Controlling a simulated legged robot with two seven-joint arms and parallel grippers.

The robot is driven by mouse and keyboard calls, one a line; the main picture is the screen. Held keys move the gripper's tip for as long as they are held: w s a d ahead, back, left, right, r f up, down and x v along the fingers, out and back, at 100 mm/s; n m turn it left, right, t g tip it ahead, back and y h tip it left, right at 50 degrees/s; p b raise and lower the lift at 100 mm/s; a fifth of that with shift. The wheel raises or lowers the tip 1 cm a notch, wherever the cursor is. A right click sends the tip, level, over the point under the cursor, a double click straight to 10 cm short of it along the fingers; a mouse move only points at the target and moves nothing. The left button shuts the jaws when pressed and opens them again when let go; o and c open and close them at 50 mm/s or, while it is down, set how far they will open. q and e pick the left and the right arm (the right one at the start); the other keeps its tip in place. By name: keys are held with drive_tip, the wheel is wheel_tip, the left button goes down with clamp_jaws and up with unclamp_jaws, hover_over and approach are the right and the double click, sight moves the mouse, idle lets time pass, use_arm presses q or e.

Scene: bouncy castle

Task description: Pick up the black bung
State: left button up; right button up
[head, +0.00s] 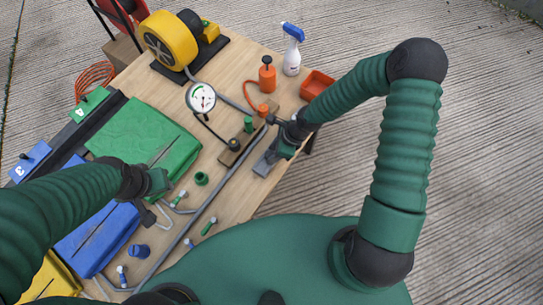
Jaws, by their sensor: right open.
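The black bung (234,144) appears as a small dark piece at the near left end of a wooden block on the table, with a thin dark hose running to it from the round gauge (201,97). My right gripper (267,143) is open just right of the block, with its grey finger low over the table. It looks apart from the bung, with nothing visible between its fingers. My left gripper (160,182) is over the near edge of the green cushion. Its fingers are too hard to make out to tell their state.
The block also holds a green piece (248,124) and an orange piece (263,108). A grey pipe (205,206) runs along the table.

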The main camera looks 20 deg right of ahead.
drive_tip(key=shift+a, duration=0.55)
drive_tip(key=shift+c, duration=0.5)
drive_tip(key=c, duration=0.5)
drive_tip(key=shift+d, duration=0.25)
clamp_jaws()
